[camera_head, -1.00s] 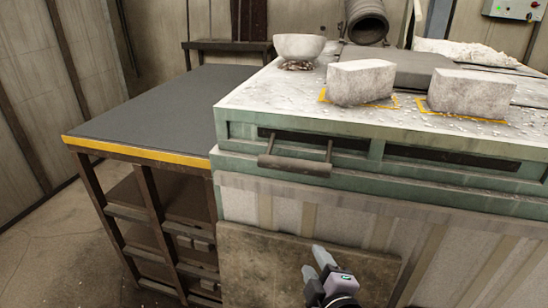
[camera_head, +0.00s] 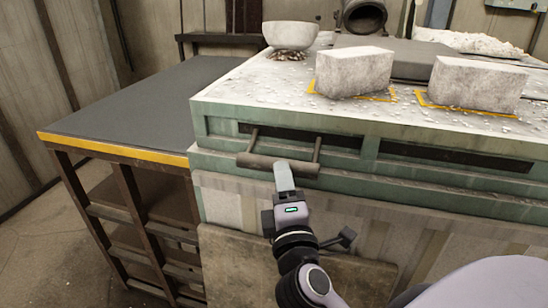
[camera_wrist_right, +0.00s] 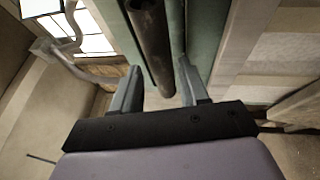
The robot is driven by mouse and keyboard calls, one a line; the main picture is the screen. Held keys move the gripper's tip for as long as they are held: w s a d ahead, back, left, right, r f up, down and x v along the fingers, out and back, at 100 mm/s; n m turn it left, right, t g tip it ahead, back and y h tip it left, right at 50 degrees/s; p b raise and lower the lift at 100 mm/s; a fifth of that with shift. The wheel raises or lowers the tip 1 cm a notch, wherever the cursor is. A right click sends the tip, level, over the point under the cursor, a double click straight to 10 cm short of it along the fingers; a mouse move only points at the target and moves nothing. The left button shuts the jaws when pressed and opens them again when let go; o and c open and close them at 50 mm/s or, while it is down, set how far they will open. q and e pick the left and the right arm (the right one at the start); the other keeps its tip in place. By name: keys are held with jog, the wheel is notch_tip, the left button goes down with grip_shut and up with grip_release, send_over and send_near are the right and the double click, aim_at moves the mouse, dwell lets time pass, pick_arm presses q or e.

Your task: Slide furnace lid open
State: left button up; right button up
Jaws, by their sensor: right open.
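The furnace (camera_head: 345,130) is a green-framed block with a pale, crusted top. Its lid handle (camera_head: 277,165) is a dark horizontal bar on two rods, sticking out from the front near the left end. My right gripper (camera_head: 285,178) is right at the handle bar, just below and in front of it in the head view. In the right wrist view the handle bar (camera_wrist_right: 152,45) lies ahead, between the two spread fingers of my right gripper (camera_wrist_right: 155,88). The gripper is open and not closed on the bar. My left gripper is not in view.
Two pale blocks (camera_head: 355,72) (camera_head: 478,84) stand on the furnace top inside yellow markings. A pale bowl (camera_head: 290,36) stands at the back left. A dark-topped table (camera_head: 140,100) with a yellow edge adjoins the left side; its top is clear.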

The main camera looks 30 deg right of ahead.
aim_at(278, 160)
jog(key=p+x, duration=0.1)
jog(key=x, duration=0.4)
jog(key=shift+w+d+r+p, duration=0.15)
jog(key=shift+w+r+p, duration=0.05)
jog(key=shift+w+p, duration=0.1)
jog(key=shift+w+d, duration=0.2)
jog(key=shift+w, duration=0.2)
grip_shut()
